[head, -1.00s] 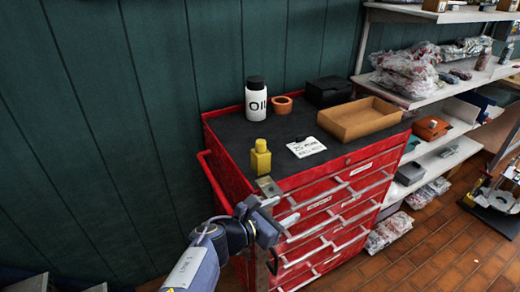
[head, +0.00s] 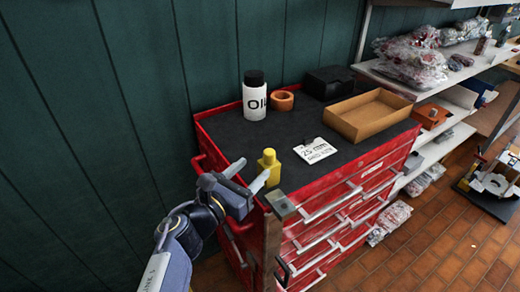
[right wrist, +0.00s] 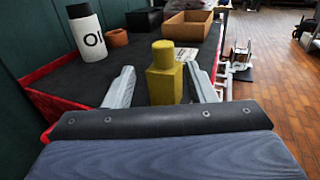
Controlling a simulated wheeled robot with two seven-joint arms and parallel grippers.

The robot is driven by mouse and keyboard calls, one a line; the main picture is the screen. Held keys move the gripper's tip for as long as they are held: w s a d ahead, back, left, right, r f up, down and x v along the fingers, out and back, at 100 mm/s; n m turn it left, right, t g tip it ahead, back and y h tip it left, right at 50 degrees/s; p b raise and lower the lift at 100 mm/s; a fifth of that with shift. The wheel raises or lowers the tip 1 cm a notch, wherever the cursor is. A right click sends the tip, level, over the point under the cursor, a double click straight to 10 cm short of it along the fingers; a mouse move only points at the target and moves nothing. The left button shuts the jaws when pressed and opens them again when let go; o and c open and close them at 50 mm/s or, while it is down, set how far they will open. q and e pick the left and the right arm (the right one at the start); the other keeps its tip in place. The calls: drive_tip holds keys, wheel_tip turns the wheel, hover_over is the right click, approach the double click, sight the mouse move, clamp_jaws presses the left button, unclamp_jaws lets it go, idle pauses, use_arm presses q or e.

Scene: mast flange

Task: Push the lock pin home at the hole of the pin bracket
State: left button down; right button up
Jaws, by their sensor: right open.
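A yellow block with a round knob on top (head: 268,168) stands upright near the front left corner of the cart top. I cannot tell whether it is the lock pin. My right gripper (head: 254,168) is open and empty beside it. In the right wrist view the yellow block (right wrist: 166,82) appears between the two spread fingers, and I see no contact. A grey metal bracket (head: 280,205), likely the pin bracket, sits at the cart's front corner. Its hole is not clear, and I see no pin in it. My left gripper is not in view.
The red cart (head: 330,188) has a dark top. A white oil bottle (head: 255,100), an orange ring (head: 282,101), a black box (head: 328,82), a cardboard tray (head: 368,117) and a "25 mm" card (head: 315,150) stand or lie there. A green wall is behind.

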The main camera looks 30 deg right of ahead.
sight(266, 158)
drive_tip(key=x, duration=0.7)
drive_tip(key=shift+d+p, duration=0.35)
drive_tip(key=shift+d, duration=0.05)
drive_tip(key=shift+s, duration=0.1)
drive_tip(key=shift+r, duration=0.1)
drive_tip(key=shift+c, duration=0.2)
drive_tip(key=c, duration=1.1)
drive_tip(key=shift+o, duration=0.2)
drive_tip(key=shift+r, duration=0.1)
